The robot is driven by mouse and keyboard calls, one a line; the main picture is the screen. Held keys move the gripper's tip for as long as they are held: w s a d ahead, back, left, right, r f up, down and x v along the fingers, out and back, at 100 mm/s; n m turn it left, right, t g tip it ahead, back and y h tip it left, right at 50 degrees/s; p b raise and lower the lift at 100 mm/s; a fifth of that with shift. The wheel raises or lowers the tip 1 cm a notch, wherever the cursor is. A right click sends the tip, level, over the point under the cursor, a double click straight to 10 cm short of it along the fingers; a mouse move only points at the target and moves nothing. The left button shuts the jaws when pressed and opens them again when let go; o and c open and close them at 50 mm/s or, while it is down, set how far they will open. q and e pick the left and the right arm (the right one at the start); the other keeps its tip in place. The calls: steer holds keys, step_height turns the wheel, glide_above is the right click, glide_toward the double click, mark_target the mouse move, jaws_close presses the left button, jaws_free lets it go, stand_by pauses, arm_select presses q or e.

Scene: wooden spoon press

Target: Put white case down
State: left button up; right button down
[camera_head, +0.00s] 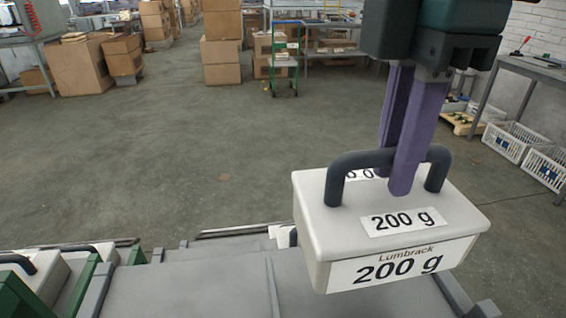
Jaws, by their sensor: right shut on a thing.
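A white case (330,235) with a dark handle (360,160) is at the right of the head view. Labels on its top and front read "200 g", and the front also reads "Lumbrack". My right gripper (396,180), with purple fingers, is shut on the handle, one finger on each side of it. The case hangs over the right part of a grey surface (200,285) at the bottom. The case hides part of that surface, so I cannot tell the gap beneath it. My left gripper is not in view.
Other white cases with dark handles (60,272) stand at the lower left beside green dividers (85,285). The middle of the grey surface is bare. Beyond it is open concrete floor (190,160). Cardboard boxes (220,50), a green trolley (284,60) and white crates (510,140) stand further back.

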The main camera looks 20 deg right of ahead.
step_height(320, 180, down, 9)
steer(key=shift+f+b, duration=0.1)
steer(key=shift+b, duration=0.65)
steer(key=c, duration=0.8)
jaws_free()
step_height(320, 180, up, 12)
steer(key=shift+f+p, duration=0.25)
steer(key=shift+p, duration=0.9)
steer(key=shift+r, duration=0.4)
